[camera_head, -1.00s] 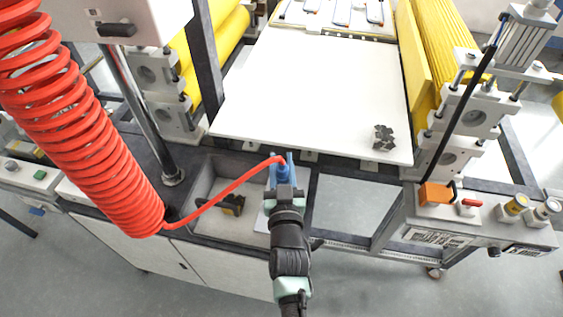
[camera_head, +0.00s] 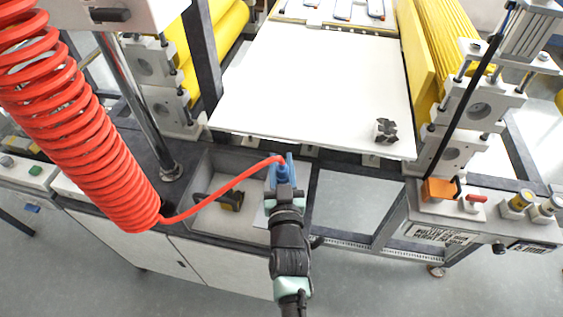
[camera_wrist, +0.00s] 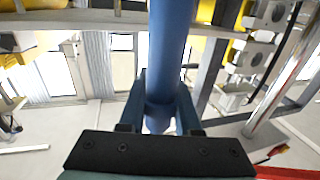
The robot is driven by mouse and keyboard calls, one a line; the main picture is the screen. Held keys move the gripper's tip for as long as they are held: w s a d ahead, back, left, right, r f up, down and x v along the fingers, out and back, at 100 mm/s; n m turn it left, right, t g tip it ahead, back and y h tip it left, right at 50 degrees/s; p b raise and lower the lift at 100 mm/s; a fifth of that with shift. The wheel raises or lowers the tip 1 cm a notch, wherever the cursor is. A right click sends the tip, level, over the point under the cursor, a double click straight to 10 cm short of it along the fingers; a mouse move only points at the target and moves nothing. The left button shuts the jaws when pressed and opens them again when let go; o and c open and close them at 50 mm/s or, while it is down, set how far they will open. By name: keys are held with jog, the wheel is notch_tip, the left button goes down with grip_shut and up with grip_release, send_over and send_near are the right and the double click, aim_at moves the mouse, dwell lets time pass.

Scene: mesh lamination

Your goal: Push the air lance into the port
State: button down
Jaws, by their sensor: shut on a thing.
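My gripper (camera_head: 281,178) is shut on the blue air lance (camera_head: 283,170), which shows between the fingers at the front edge of the machine. A red hose runs from the lance to the big coil at left. In the wrist view the lance (camera_wrist: 170,45) rises as a blue tube from between my gripper's fingers (camera_wrist: 160,100) to the top edge of the picture. The lance's tip is out of view there. I cannot make out the port in either view.
A red coiled hose (camera_head: 85,130) hangs at left. A white board (camera_head: 310,90) carries a small dark metal part (camera_head: 386,130). A grey bin (camera_head: 212,207) holding a black and yellow tool (camera_head: 228,201) lies left of my gripper. Yellow rollers (camera_head: 222,30) stand behind, and a control box (camera_head: 480,222) at right.

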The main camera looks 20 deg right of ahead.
jog(key=shift+f, duration=0.15)
jog(key=c, duration=0.5)
grip_release()
jog(key=shift+s, duration=0.15)
jog(key=v, duration=1.2)
jog(key=shift+s+a, duration=0.15)
jog(key=shift+s, duration=0.1)
